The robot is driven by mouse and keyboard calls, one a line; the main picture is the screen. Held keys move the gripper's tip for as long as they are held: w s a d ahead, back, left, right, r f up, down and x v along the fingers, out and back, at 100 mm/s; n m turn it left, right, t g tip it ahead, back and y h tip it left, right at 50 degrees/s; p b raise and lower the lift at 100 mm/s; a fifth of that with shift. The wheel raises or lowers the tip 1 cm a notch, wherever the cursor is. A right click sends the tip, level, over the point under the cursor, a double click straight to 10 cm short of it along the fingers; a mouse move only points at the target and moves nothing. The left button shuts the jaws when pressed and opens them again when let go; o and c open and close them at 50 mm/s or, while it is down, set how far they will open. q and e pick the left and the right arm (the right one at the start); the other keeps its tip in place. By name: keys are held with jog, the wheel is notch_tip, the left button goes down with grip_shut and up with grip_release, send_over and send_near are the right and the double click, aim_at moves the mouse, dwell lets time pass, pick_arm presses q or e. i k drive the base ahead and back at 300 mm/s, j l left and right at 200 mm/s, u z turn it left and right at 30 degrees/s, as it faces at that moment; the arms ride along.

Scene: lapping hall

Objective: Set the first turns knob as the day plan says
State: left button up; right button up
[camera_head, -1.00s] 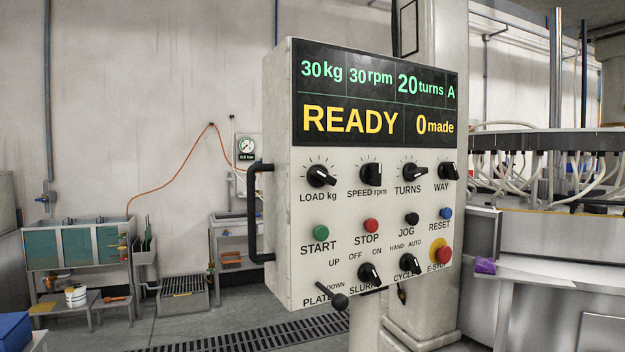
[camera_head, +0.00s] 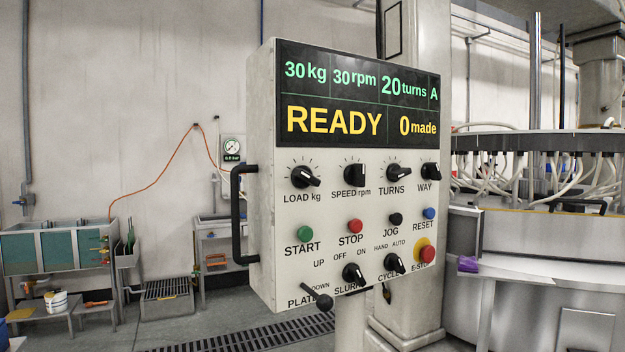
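The control panel (camera_head: 262,200) stands in the middle of the head view, facing me at a slight angle. The turns knob (camera_head: 398,172) is a black pointer knob in the top knob row, between the speed knob (camera_head: 355,175) and the way knob (camera_head: 430,171). Its pointer is turned toward the right. The display (camera_head: 358,97) reads 30 kg, 30 rpm, 20 turns, A, with READY and 0 made below. No day plan is seen in this view. Neither of my grippers is in view.
Below the knobs are the start (camera_head: 305,234), stop (camera_head: 355,226), jog and reset buttons, and a red emergency stop (camera_head: 427,253). A black handle (camera_head: 238,215) sticks out on the panel's left side. A machine with many hoses (camera_head: 540,165) stands at the right.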

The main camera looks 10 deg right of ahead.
aim_at(393, 172)
jog(key=l+z, duration=0.1)
jog(key=l, duration=0.3)
jog(key=i+l, duration=0.15)
jog(key=l, duration=0.2)
jog(key=l+z, duration=0.15)
jog(key=l, duration=0.25)
jog(key=i+l, duration=0.15)
jog(key=l, duration=0.2)
jog(key=z, duration=0.05)
